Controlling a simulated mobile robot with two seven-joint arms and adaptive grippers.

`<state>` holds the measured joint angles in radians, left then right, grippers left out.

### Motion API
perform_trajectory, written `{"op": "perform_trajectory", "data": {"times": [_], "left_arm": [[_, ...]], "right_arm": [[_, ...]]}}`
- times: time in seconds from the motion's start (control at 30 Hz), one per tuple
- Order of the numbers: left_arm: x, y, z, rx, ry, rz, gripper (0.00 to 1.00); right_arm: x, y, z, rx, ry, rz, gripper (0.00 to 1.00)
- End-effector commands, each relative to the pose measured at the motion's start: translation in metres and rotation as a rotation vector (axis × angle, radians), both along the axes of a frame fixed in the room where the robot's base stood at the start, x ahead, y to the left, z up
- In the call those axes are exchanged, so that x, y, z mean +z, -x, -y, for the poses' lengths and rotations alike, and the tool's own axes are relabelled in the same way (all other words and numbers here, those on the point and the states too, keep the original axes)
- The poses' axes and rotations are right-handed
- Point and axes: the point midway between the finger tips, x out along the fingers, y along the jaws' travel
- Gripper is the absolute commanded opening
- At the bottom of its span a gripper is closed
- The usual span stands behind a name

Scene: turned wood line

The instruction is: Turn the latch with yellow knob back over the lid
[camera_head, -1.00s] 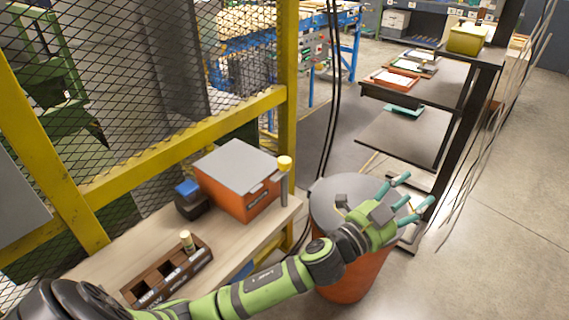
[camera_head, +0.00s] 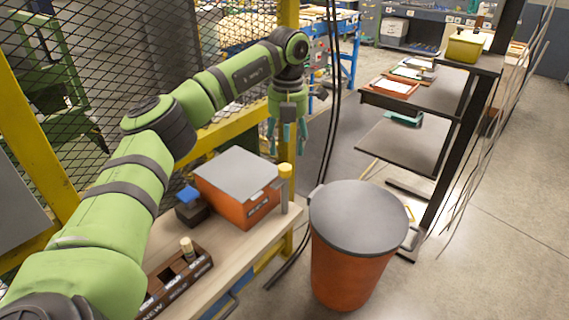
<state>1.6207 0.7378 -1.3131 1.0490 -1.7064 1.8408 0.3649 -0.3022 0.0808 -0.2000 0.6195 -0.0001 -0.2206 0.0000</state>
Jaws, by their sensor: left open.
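An orange box (camera_head: 248,209) with a flat grey lid (camera_head: 238,173) stands on the wooden bench. The latch with the yellow knob (camera_head: 285,170) stands upright at the box's right side, its grey arm (camera_head: 285,196) beside the lid and not over it. My left gripper (camera_head: 287,145) hangs fingers down, open and empty, above and just behind the latch and the box's right end. I see a clear gap between the fingertips and the knob. My right gripper is not in view.
A dark block with a blue top (camera_head: 190,202) stands left of the box. A brown compartment tray (camera_head: 178,274) lies in front. An orange bin with a grey lid (camera_head: 358,218) stands right of the bench. A yellow-framed mesh fence (camera_head: 225,128) runs behind.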

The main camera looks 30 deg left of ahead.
Motion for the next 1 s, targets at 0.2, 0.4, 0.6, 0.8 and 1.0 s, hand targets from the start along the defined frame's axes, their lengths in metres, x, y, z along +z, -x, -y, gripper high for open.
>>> {"op": "perform_trajectory", "data": {"times": [0.2,0.4,0.6,0.8,1.0], "left_arm": [[-0.019,0.004,-0.007,0.012,-0.016,-0.015,0.58],[-0.048,0.003,-0.007,0.01,-0.014,-0.013,0.58],[-0.065,0.003,-0.007,0.009,-0.012,-0.01,0.58],[-0.068,0.003,-0.006,0.008,-0.011,-0.008,0.58],[-0.068,0.003,-0.006,0.008,-0.011,-0.009,0.06]], "right_arm": [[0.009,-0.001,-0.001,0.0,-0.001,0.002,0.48],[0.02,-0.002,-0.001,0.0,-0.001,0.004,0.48],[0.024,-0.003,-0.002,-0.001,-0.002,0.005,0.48],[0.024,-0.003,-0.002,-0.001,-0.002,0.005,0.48],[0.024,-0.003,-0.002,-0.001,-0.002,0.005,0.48]]}}
